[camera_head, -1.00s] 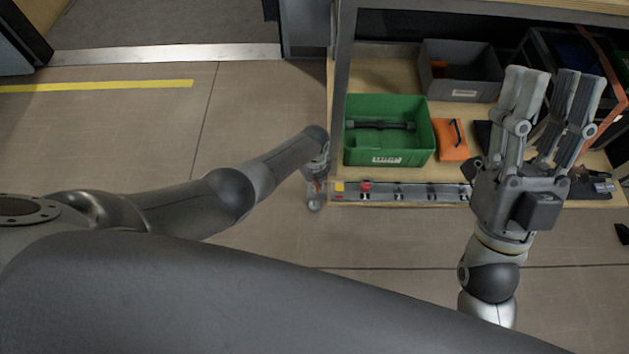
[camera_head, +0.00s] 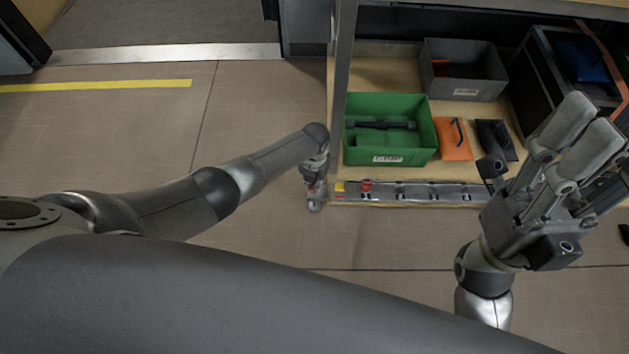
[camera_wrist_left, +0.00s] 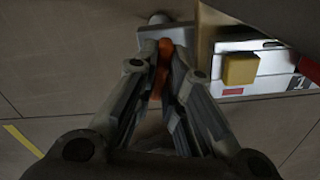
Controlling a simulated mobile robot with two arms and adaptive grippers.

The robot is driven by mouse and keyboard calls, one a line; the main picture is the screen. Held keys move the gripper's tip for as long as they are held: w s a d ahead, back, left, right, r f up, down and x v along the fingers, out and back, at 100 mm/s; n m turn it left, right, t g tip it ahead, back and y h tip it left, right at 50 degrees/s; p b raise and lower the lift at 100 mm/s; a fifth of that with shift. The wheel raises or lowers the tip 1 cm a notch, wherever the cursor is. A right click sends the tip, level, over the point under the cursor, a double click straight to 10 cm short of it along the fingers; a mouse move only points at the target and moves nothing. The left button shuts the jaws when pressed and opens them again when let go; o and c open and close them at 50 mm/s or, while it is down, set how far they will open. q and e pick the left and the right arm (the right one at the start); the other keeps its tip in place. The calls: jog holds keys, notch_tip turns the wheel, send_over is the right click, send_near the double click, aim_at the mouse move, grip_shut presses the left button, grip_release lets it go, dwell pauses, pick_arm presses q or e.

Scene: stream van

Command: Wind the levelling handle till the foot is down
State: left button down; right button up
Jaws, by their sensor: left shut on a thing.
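My left gripper (camera_head: 314,187) is at the left front corner of the shelf, small and partly hidden by its wrist. In the left wrist view its fingers (camera_wrist_left: 165,62) are shut on an orange grip (camera_wrist_left: 164,58), which I take to be the levelling handle. A pale metal end (camera_wrist_left: 157,20) shows just beyond the grip. The foot cannot be made out in either view. My right gripper (camera_head: 573,140) is open and empty, its fingers spread above the right part of the shelf.
The shelf's front rail (camera_head: 420,192) has a yellow block (camera_wrist_left: 241,68) close to the left gripper. A green crate (camera_head: 432,150), a grey bin (camera_head: 463,88) and an orange case (camera_head: 453,140) stand on the shelf. The floor to the left is clear, with a yellow line (camera_head: 95,86).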

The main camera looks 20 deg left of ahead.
pick_arm(q)
jog(key=shift+m, duration=0.7)
jog(key=c, duration=1.5)
grip_release()
jog(key=shift+r, duration=0.1)
jog(key=shift+r, duration=5.9)
